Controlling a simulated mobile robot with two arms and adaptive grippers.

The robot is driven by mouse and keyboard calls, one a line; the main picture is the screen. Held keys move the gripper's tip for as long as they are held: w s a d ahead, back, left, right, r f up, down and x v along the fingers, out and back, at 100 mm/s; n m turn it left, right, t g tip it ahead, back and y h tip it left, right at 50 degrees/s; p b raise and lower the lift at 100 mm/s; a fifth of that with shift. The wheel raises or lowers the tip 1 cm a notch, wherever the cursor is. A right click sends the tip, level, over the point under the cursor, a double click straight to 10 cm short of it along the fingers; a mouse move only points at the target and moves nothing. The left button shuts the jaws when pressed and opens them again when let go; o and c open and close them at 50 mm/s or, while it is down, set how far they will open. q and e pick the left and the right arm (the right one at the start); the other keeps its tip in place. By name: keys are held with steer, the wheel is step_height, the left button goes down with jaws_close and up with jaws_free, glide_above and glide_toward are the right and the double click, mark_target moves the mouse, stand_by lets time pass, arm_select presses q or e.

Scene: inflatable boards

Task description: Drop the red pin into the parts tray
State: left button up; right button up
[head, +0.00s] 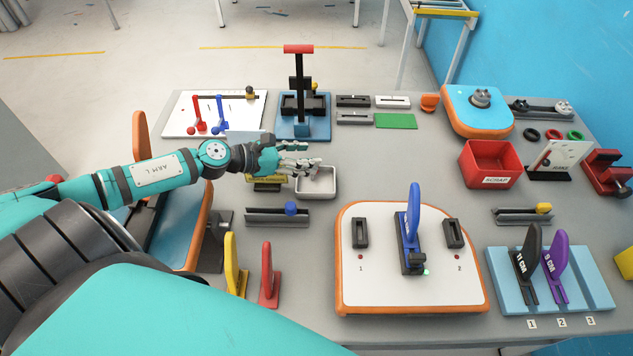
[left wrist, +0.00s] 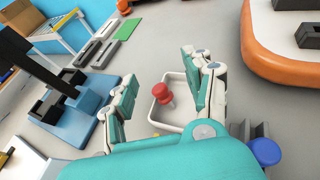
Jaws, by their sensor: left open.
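The parts tray (head: 318,190) is a small white open tray on the grey table. The red pin (left wrist: 162,93) has a round red head and shows over the inside of the tray (left wrist: 178,82) in the left wrist view, between my fingers. I cannot tell whether it rests on the tray floor or is just above it. My left gripper (head: 311,155) is over the tray's back edge. Its fingers stand apart in the left wrist view (left wrist: 160,66), with neither touching the pin. The pin cannot be made out in the head view. My right gripper is not in view.
A blue stand with a black post (head: 300,75) is behind the tray. A rail with a blue knob (head: 278,217) lies in front. An orange-edged white board (head: 385,285) is at front right, and a red scrap bin (head: 487,165) farther right. Table right of the tray is clear.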

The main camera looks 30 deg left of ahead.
arm_select(q)
steer(key=v, duration=0.7)
steer(key=shift+s, duration=0.25)
steer(key=shift+a+r, duration=0.1)
